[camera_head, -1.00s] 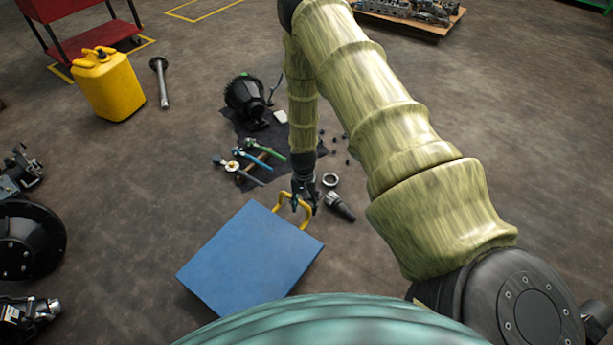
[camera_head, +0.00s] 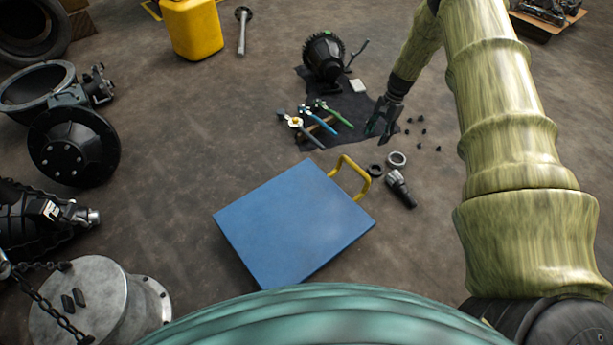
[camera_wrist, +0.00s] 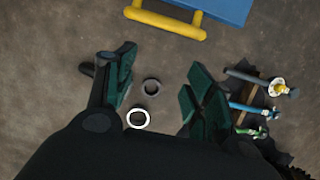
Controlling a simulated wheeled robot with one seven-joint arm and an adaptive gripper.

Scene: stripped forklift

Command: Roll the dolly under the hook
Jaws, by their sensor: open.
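The dolly (camera_head: 290,222) is a flat blue platform with a yellow bar handle (camera_head: 354,172) at its far right edge. It sits on the floor just in front of my body. In the wrist view the blue platform (camera_wrist: 225,8) shows at the top edge, with the yellow handle (camera_wrist: 165,20) nearest to me. My gripper (camera_head: 378,124) is open and empty, beyond the handle and apart from it. In the wrist view my gripper's green fingers (camera_wrist: 160,88) stand wide apart, with floor between them. I cannot make out a hook in either view.
Tools (camera_head: 318,124) lie on a dark cloth behind the dolly, beside a black motor-like part (camera_head: 324,57). Rings (camera_head: 397,159) and a black cylinder (camera_head: 400,188) lie right of the handle. Heavy parts (camera_head: 75,145) and a metal drum with chain (camera_head: 95,305) stand left. Floor between is clear.

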